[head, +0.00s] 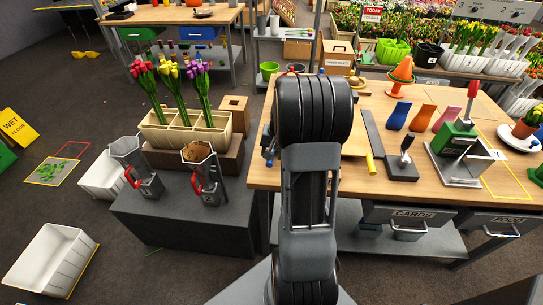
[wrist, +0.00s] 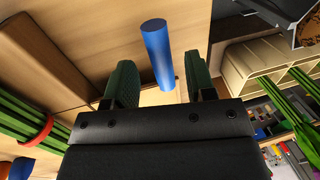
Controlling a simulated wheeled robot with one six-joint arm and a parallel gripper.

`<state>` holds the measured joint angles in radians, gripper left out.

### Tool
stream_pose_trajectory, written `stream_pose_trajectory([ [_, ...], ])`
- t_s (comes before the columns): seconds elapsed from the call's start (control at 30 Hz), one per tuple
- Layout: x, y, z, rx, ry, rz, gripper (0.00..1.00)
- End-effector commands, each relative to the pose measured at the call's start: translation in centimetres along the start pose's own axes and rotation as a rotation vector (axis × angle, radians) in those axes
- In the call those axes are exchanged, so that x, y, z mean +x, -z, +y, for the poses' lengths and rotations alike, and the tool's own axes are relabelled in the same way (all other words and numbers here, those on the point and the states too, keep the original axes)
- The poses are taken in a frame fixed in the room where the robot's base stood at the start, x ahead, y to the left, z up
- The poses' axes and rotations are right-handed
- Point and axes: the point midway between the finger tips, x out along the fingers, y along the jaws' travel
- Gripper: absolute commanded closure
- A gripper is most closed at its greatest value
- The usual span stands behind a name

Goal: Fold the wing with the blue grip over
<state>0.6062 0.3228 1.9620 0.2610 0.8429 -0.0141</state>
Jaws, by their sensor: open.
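In the wrist view a blue cylindrical grip (wrist: 157,45) stands out against pale wood. My gripper (wrist: 160,85) is open, with one green-padded finger on each side of the grip's lower end. The grip looks apart from both fingers, and their exact depth along it is unclear. The wing that bears the grip cannot be told apart from the other pale wood.
Left are a tulip box (head: 190,135) and two metal holders (head: 205,180). Banded green stems (wrist: 25,125) are close at wrist-view left.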

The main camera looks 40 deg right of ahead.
Motion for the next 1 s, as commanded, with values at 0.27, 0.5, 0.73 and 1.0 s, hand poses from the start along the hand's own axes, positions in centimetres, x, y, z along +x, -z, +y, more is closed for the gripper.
stream_pose_trajectory([
  [0.27,1.9,0.0,0.0,0.000,0.000,-0.001,0.49],
  [0.5,2.0,0.0,0.0,-0.001,0.000,0.000,0.49],
  [0.73,2.0,0.0,0.0,-0.001,0.000,0.000,0.64],
  [1.0,2.0,0.0,0.0,-0.001,0.000,0.000,0.90],
])
